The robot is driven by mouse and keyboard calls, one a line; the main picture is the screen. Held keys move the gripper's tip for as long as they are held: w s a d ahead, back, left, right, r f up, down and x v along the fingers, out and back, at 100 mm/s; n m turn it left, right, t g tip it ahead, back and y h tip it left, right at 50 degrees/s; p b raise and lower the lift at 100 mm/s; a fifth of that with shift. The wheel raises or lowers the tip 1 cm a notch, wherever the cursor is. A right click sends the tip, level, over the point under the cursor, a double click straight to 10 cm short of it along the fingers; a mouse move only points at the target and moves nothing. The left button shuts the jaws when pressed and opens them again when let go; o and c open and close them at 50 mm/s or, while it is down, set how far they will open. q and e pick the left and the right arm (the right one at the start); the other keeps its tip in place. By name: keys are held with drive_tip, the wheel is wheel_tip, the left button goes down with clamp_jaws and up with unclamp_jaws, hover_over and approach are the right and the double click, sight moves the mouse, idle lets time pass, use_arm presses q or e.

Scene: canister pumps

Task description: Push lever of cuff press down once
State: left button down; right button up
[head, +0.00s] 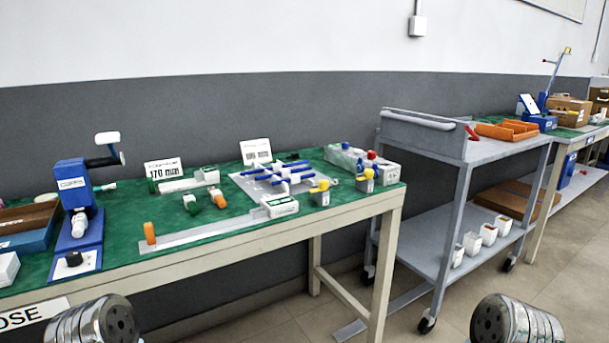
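A blue press (73,186) stands upright at the left of the near green-topped bench, on a blue base with a white plate and black knob. Its dark lever (104,160) sticks out to the right near the top, and a white handle (107,138) shows above it. The label is too small to read. Another blue device (545,120) with a long raised arm (556,72) stands on the far bench. I cannot tell from labels which one is the cuff press. Neither gripper shows; only rounded metal parts of my arms appear at the bottom edge.
The near bench (240,243) holds a blue rack (280,175), a 170 mm sign (163,169), a long metal strip (200,234) and several small parts. A grey cart (430,140) with an orange tray (507,130) stands right of it. Floor in front is clear.

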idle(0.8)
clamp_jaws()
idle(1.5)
